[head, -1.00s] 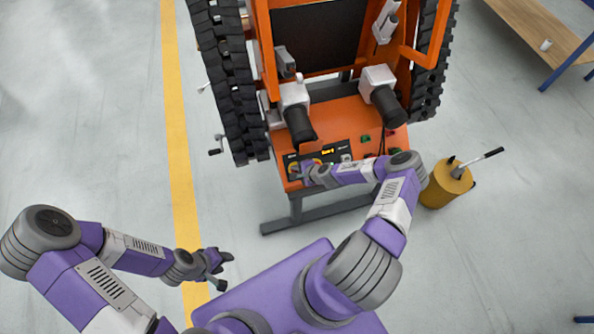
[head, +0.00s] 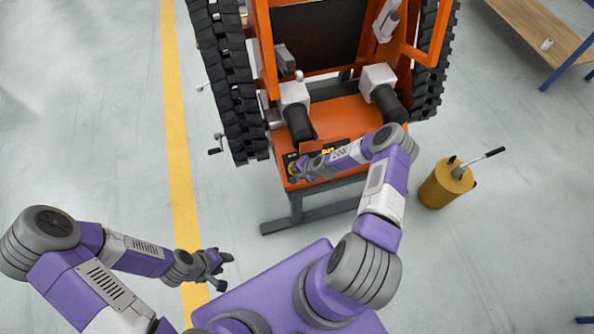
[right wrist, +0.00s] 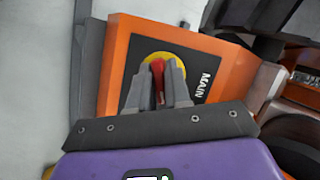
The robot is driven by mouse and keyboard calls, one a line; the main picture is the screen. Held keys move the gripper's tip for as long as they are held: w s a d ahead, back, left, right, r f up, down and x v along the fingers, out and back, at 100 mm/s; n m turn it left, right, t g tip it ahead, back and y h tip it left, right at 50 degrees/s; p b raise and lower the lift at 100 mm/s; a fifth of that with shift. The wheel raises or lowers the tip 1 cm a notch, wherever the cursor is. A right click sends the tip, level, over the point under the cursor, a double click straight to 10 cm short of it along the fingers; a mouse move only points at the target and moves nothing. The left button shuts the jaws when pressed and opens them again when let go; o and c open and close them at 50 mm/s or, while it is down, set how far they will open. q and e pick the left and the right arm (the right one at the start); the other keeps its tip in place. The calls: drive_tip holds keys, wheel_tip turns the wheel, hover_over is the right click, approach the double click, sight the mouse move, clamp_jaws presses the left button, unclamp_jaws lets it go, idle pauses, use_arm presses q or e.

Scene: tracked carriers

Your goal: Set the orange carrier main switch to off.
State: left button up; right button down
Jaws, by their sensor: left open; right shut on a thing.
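The orange carrier (head: 342,118) stands ahead of me with its control panel facing me. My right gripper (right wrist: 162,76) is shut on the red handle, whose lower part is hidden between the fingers. In the head view my right gripper (head: 297,170) is at the left end of the panel and covers most of the switch. My left gripper (head: 227,270) is open and empty, low over the floor, away from the carrier.
Black tracks (head: 233,90) flank the carrier. Two dark-ended grey cylinders (head: 297,115) jut out above the panel. A yellow canister with a lever (head: 440,190) stands on the floor at right. A wooden bench (head: 540,30) is at the far right. Floor at left is clear.

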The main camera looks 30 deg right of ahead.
drive_tip(key=n+g+b, duration=0.1)
drive_tip(key=n, duration=0.2)
drive_tip(key=n+g+h, duration=0.1)
drive_tip(key=n, duration=0.2)
drive_tip(key=shift+w+b, duration=0.1)
drive_tip(key=shift+b, duration=0.3)
drive_tip(key=n+h+b, duration=0.1)
drive_tip(key=n, duration=0.2)
drive_tip(key=shift+g, duration=0.4)
drive_tip(key=shift+n+h+b, duration=0.45)
drive_tip(key=shift+n+h, duration=0.35)
drive_tip(key=shift+n, duration=0.4)
drive_tip(key=c, duration=1.2)
unclamp_jaws()
drive_tip(key=shift+o, duration=0.2)
drive_tip(key=shift+g, duration=0.3)
drive_tip(key=shift+r, duration=0.1)
drive_tip(key=p+v, duration=0.1)
drive_tip(key=v, duration=0.6)
drive_tip(key=shift+s+r+p, duration=0.2)
drive_tip(key=shift+s+p, duration=0.05)
drive_tip(key=shift+p, duration=0.15)
